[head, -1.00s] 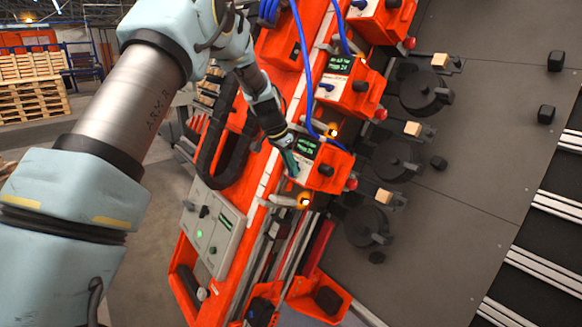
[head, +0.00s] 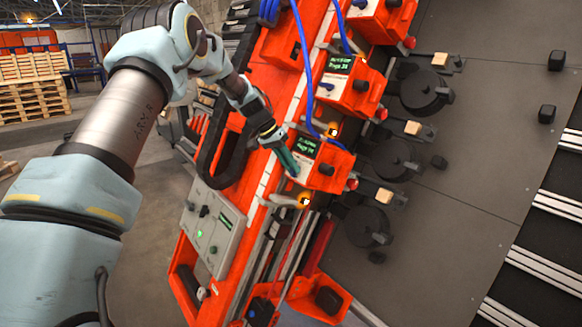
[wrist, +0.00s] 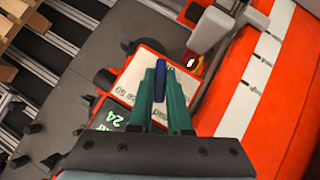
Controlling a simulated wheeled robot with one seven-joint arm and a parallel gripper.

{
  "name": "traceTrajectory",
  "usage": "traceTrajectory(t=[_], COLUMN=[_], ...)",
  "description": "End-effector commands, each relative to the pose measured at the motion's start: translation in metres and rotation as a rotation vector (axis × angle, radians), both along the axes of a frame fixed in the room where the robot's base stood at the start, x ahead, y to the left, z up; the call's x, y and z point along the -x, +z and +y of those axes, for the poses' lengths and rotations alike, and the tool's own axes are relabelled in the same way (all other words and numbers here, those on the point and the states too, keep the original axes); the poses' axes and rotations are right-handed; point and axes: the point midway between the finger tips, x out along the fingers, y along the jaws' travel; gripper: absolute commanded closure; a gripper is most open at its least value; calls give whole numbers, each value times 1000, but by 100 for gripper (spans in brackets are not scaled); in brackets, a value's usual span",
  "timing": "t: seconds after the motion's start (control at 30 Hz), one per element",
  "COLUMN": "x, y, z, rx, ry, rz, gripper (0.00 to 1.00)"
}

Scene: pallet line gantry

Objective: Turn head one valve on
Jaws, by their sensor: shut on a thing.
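The nearest orange print head (head: 335,172) sits lowest of the row along the orange gantry beam. It has a small dark display with green text and a white front panel. My gripper (head: 292,169) is at that panel, its green fingers reaching in from the upper left. In the wrist view, the green fingers (wrist: 163,90) are shut on a blue valve lever (wrist: 159,78) standing in front of the white panel (wrist: 137,90). The lever is hidden by my fingers in the head view. The valve's on or off marking cannot be read.
A second orange head (head: 350,95) with its own blue lever stands just above, and blue hoses (head: 303,60) run close by. A grey control box (head: 213,228) with a green light is below left. Black round rollers (head: 368,226) line the right side.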

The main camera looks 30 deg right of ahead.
Motion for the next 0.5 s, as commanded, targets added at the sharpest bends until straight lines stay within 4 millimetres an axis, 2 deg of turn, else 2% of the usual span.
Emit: traceTrajectory(t=[0.5], x=[-5], y=[-4], z=[2], rx=[88], ry=[235], rz=[427], gripper=[100])
